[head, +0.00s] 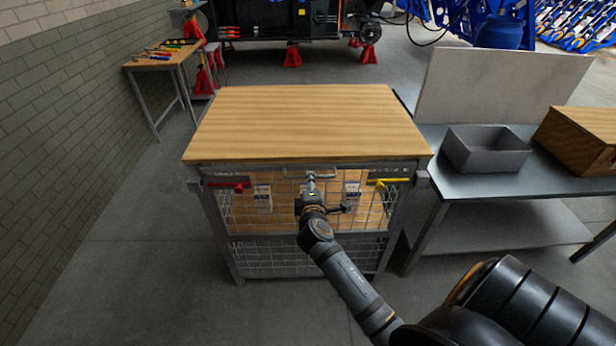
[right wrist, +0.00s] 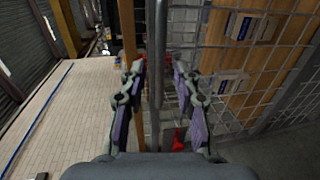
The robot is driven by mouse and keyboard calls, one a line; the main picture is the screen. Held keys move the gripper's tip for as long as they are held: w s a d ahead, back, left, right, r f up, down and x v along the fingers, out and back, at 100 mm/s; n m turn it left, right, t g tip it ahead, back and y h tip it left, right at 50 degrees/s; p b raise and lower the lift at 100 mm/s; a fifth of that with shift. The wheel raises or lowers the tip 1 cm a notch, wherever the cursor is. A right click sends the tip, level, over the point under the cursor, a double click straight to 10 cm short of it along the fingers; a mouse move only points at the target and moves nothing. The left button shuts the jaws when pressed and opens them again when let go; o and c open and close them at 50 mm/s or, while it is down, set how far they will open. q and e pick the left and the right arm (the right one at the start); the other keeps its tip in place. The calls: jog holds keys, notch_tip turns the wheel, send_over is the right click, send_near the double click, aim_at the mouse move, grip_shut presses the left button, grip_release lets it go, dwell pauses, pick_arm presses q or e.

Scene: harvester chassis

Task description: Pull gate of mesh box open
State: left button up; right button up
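The mesh box has a wooden top (head: 307,122) and a wire mesh gate (head: 275,215) on its front. A grey handle (head: 322,174) sits at the gate's top middle. A red latch (head: 238,187) is at its left and a yellow latch (head: 379,183) at its right. My right gripper (head: 311,181) is at the handle. In the right wrist view my right gripper (right wrist: 160,72) has its fingers apart, with a grey bar (right wrist: 157,40) running between them and gaps showing on both sides. Whether this bar is the handle is unclear. My left gripper is not in view.
A metal table (head: 463,178) with a grey bin (head: 486,150) and a wooden box (head: 584,139) stands close on the right. A tool table (head: 160,62) is at the back left, by a brick wall (head: 62,128). Floor is clear left of the box.

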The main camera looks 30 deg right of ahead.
jog(key=x, duration=0.4)
jog(key=shift+w+d, duration=0.1)
jog(key=shift+c, duration=0.2)
jog(key=shift+f, duration=0.1)
grip_shut()
